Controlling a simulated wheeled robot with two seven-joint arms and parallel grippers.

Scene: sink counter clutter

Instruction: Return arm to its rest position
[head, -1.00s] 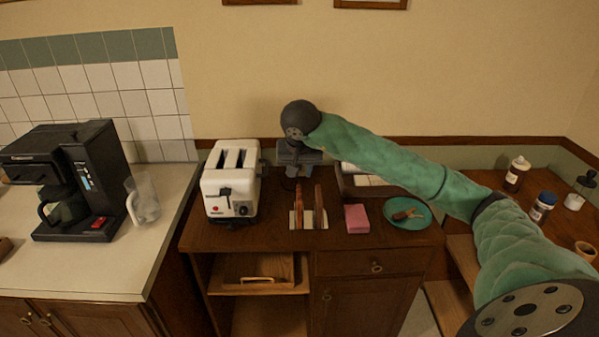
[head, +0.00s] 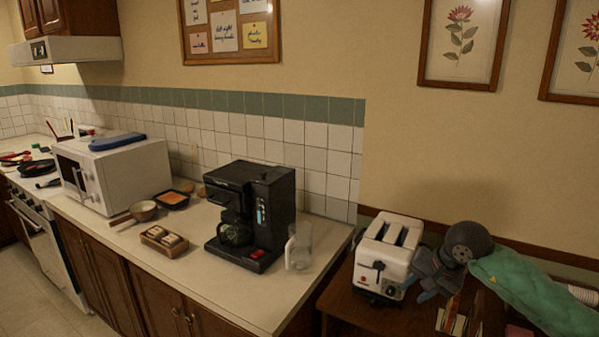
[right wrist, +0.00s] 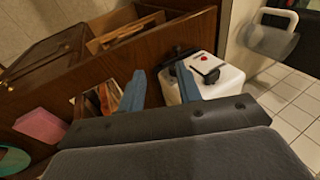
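My right arm, in a green sleeve (head: 540,295), reaches in from the right in the head view. Its gripper (head: 432,290) is beside the right side of the white toaster (head: 387,250), over the wooden cabinet top. In the right wrist view the two blue fingers (right wrist: 160,90) stand apart with nothing between them, so the gripper is open and empty. The toaster (right wrist: 215,80) shows just beyond the right finger there; I cannot tell whether they touch. My left gripper is in neither view.
Slices in a rack (right wrist: 100,100), a pink sponge (right wrist: 42,126) and a teal plate (right wrist: 12,160) are on the cabinet. A black coffee maker (head: 250,215), a clear jug (head: 299,247) and a microwave (head: 115,175) stand on the pale counter (head: 200,285).

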